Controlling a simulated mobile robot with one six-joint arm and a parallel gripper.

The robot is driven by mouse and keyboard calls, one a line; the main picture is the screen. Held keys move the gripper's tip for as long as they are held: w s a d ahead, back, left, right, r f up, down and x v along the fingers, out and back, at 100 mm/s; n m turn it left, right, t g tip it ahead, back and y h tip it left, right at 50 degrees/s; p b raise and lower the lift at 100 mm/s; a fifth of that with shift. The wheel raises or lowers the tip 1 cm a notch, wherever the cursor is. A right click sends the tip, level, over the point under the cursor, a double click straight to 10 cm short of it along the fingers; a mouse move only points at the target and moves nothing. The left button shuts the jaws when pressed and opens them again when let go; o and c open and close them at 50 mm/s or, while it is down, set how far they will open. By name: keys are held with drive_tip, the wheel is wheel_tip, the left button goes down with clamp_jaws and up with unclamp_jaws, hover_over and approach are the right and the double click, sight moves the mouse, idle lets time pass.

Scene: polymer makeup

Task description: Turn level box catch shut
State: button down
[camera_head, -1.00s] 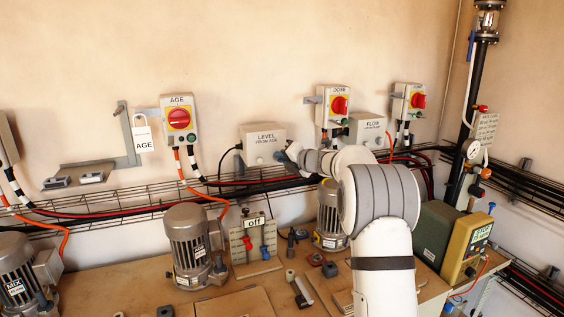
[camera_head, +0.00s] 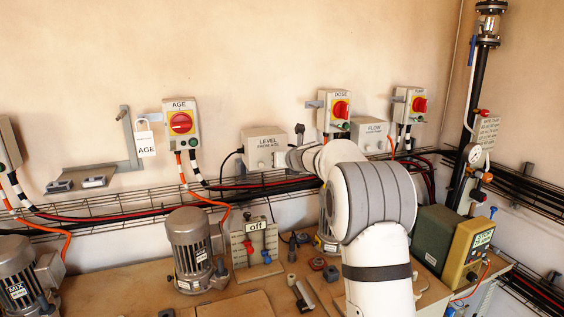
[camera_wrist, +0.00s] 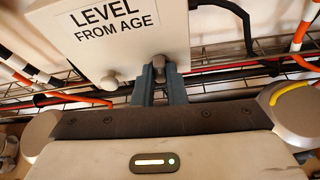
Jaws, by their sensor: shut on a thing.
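The level box (camera_head: 262,142) is a pale grey box on the wall, labelled LEVEL FROM AGE. It fills the upper left of the wrist view (camera_wrist: 92,42). A light round knob (camera_wrist: 109,82) sits at its lower edge. The catch (camera_wrist: 159,63) is a small dark piece at the box's lower right. My gripper (camera_wrist: 158,76) is shut on the catch, one blue-grey finger on each side. In the head view my wrist reaches the box's right side and the fingers are hard to make out. The catch's exact angle is unclear.
A wire cable tray (camera_head: 110,212) with red and black cables runs below the box. The AGE switch (camera_head: 181,124) is to the left. The DOSE switch (camera_head: 338,110) and flow box (camera_head: 370,136) are to the right. Motors (camera_head: 190,245) stand on the bench below.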

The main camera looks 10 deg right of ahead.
drive_tip(key=shift+f+n, duration=0.1)
drive_tip(key=shift+n, duration=0.3)
drive_tip(key=shift+h, duration=0.3)
drive_tip(key=c, duration=1.5)
unclamp_jaws()
drive_tip(key=shift+o, duration=0.2)
drive_tip(key=shift+s, duration=0.15)
drive_tip(key=b+v, duration=0.1)
drive_tip(key=v, duration=0.6)
drive_tip(key=shift+s, duration=0.3)
